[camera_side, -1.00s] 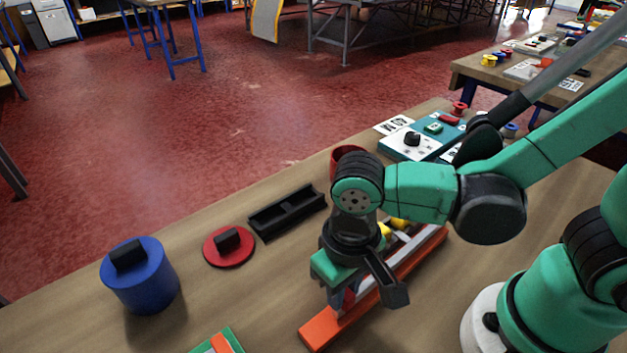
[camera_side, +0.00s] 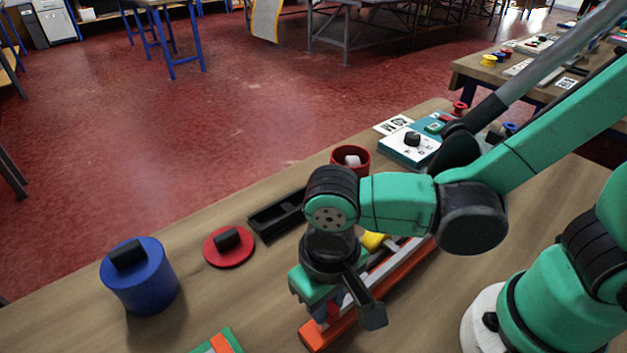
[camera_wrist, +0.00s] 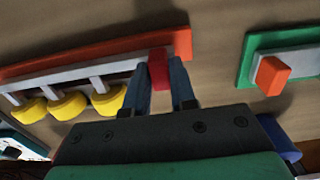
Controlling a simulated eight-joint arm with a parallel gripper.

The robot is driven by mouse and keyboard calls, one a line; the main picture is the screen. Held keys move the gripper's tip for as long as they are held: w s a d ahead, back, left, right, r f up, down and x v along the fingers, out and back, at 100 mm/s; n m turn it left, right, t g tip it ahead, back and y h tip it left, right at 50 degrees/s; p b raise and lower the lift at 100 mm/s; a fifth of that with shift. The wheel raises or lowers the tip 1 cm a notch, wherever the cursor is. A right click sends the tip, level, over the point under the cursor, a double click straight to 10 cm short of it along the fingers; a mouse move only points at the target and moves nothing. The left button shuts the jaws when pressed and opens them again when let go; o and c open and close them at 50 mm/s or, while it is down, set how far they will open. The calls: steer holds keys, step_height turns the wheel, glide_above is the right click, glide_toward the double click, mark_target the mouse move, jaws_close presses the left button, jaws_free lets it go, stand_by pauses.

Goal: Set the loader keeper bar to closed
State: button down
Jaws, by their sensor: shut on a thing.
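The loader is a long orange base (camera_side: 400,274) with a pale grey rail (camera_wrist: 65,78) along it. In the wrist view, several white pegs with yellow round pieces (camera_wrist: 68,104) stick out from the rail. A small red block (camera_wrist: 158,70), apparently the keeper bar's grip, sits near the rail's right end. My gripper (camera_wrist: 160,78) is shut on this red block, one blue-grey finger on each side. In the side view my gripper (camera_side: 327,316) is low over the near end of the orange base. The rest of the bar is hidden by the fingers and wrist.
A green-edged plate with an orange knob (camera_wrist: 272,75) lies beside the loader. A blue cylinder (camera_side: 140,280), a red disc (camera_side: 228,247), a black tray (camera_side: 275,215) and a red cup (camera_side: 350,158) stand on the table.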

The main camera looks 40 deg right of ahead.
steer(key=c, duration=0.7)
jaws_free()
steer(key=shift+a, duration=0.25)
steer(key=shift+r, duration=2.8)
steer(key=w+d+t, duration=0.1)
steer(key=d, duration=0.2)
steer(key=w+d+r+t+y, duration=0.1)
steer(key=w+d, duration=0.1)
steer(key=w+d+r+t, duration=0.1)
steer(key=w+d, duration=0.1)
steer(key=d, duration=0.1)
steer(key=shift+w+d+t, duration=0.2)
steer(key=shift+d+t, duration=0.1)
steer(key=shift+d, duration=0.05)
steer(key=d+t, duration=0.1)
steer(key=d, duration=0.1)
steer(key=w+d+r+t, duration=0.1)
steer(key=d, duration=0.2)
steer(key=d+t, duration=0.1)
steer(key=d, duration=0.2)
steer(key=shift+w+d+r+t+h, duration=0.15)
steer(key=shift+w+r+t+h, duration=0.15)
steer(key=shift+w+h, duration=0.1)
